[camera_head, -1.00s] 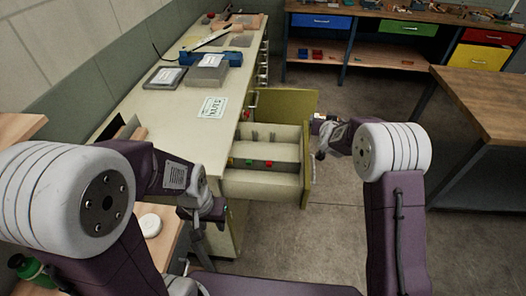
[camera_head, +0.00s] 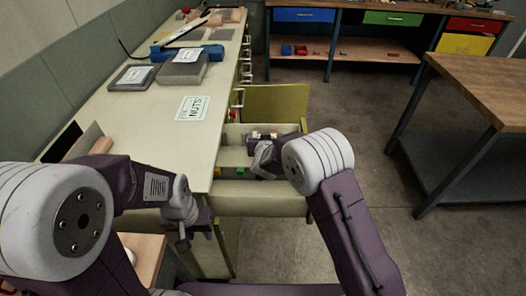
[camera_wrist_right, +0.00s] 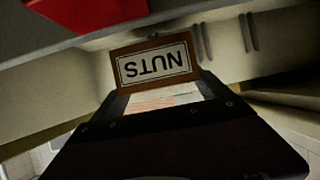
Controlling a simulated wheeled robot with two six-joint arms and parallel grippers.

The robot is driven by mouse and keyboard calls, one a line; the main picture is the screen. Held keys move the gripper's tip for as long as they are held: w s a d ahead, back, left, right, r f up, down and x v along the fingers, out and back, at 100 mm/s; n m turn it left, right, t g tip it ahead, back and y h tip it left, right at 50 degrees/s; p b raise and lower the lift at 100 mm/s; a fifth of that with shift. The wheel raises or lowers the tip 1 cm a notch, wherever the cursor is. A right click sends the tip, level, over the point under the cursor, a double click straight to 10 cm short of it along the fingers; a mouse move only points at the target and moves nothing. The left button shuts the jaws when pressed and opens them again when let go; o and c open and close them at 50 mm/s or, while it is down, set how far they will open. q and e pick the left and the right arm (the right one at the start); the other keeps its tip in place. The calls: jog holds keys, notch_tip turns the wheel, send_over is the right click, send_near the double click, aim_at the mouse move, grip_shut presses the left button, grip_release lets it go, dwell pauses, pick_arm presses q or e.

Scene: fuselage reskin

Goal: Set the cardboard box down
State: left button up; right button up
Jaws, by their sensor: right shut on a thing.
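The small brown cardboard box (camera_wrist_right: 116,62) fills the middle of the right wrist view, its white NUTS label upside down. I cannot tell whether the box touches the drawer floor. My left gripper (camera_head: 188,238) hangs beside the bench's front side, away from the box; its jaw opening is unclear.
A NUTS sheet (camera_head: 193,108) lies on the pale bench top (camera_head: 150,120). A green piece (camera_head: 241,170) sits in the drawer, and a red part (camera_wrist_right: 85,10) shows close by in the wrist view. Another olive drawer front (camera_head: 275,102) stands open behind. A wooden table (camera_head: 480,90) stands at right.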

jog(key=shift+s+f, duration=0.1)
notch_tip(320, 180, down, 3)
jog(key=shift+r+b, duration=0.1)
jog(key=shift+b, duration=0.45)
jog(key=shift+f, duration=0.25)
jog(key=shift+f, duration=0.2)
jog(key=o, duration=1.8)
jog(key=shift+c, duration=0.2)
jog(key=shift+r, duration=0.35)
jog(key=p+v, duration=0.1)
jog(key=v, duration=0.6)
jog(key=shift+s+d+f, duration=0.1)
jog(key=shift+s, duration=0.15)
